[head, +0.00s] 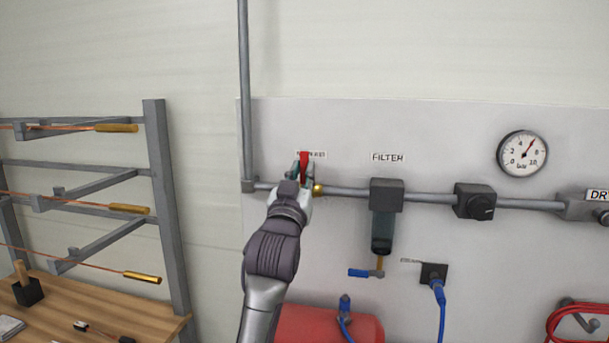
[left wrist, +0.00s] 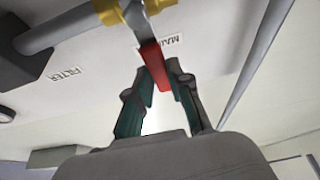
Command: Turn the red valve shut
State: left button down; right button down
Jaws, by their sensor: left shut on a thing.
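The red valve handle (head: 304,160) sits on the grey pipe on the wall panel, under a small label that is partly covered. In the head view the handle points up, across the pipe's line. My left gripper (head: 303,170) is at the handle, with one finger on each side. In the left wrist view the red handle (left wrist: 155,66) reaches from the brass valve body (left wrist: 122,10) in between the fingertips of my left gripper (left wrist: 160,80), which is shut on it. The brass body also shows in the head view (head: 318,190), just right of the gripper. My right gripper is not in view.
A filter (head: 386,196) with a blue-handled drain valve (head: 360,272) hangs right of the handle. A pressure gauge (head: 522,153) is farther right. A red tank (head: 330,324) stands below. A rack (head: 168,200) and wooden table (head: 110,308) are at left.

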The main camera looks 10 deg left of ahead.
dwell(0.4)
pick_arm(q)
jog(key=c, duration=1.1)
grip_release()
jog(key=shift+o, duration=0.2)
jog(key=shift+s+f, duration=0.1)
jog(key=v, duration=1.1)
jog(key=shift+s+f, duration=0.2)
jog(key=shift+s, duration=0.15)
